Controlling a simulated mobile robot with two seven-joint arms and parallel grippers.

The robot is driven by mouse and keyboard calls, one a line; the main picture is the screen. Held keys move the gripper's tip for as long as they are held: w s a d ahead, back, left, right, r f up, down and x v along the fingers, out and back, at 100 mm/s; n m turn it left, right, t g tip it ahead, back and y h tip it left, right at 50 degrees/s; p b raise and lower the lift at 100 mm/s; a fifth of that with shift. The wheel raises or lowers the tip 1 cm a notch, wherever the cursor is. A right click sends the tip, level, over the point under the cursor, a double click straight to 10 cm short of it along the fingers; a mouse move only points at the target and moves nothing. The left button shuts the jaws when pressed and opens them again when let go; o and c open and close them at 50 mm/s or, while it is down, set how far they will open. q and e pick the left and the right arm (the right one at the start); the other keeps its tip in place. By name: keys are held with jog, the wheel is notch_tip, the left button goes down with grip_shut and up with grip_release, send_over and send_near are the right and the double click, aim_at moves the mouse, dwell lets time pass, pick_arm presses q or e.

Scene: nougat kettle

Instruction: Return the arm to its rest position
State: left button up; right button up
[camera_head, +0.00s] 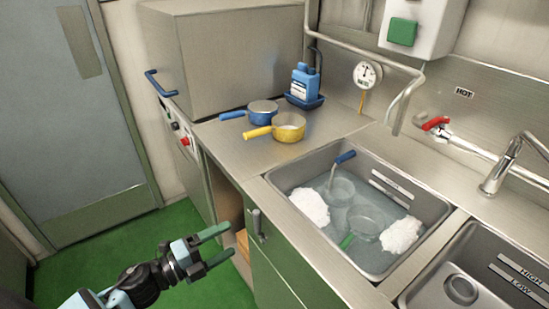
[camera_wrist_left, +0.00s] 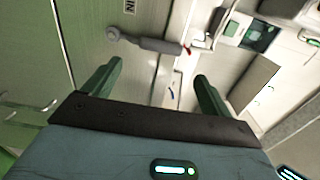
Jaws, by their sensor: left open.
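My left gripper (camera_head: 222,246) is open and empty, in the lower left of the head view. It is in the air in front of the green cabinet (camera_head: 288,272), above the green floor (camera_head: 70,265). Its two green fingers also show in the left wrist view (camera_wrist_left: 156,82), spread apart with nothing between them. My right gripper is in neither view.
A water-filled sink (camera_head: 440,206) with foam and vessels is set in the steel counter (camera_head: 225,148). A blue pan (camera_head: 263,107), a yellow pan (camera_head: 290,128) and a blue bottle (camera_head: 303,82) stand behind it. A cabinet handle (camera_head: 257,224) is near my gripper. The floor at left is clear.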

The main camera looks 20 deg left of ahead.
pick_arm(q)
jog(key=s+d+f+n+g+y+p, duration=0.1)
jog(key=s+f+n+y, duration=0.2)
jog(key=s+f+n, duration=0.2)
jog(key=s+d+f+n+g+y+p, duration=0.2)
jog(key=s+f+n, duration=0.3)
jog(key=s+n, duration=0.6)
jog(key=s+d+f+n+g+y+p, duration=0.1)
jog(key=s+f+n+y, duration=0.3)
jog(key=s, duration=0.9)
jog(key=f+n+g, duration=0.1)
jog(key=n, duration=0.2)
jog(key=shift+d+f+n+p, duration=0.15)
jog(key=shift+f+n+p, duration=0.25)
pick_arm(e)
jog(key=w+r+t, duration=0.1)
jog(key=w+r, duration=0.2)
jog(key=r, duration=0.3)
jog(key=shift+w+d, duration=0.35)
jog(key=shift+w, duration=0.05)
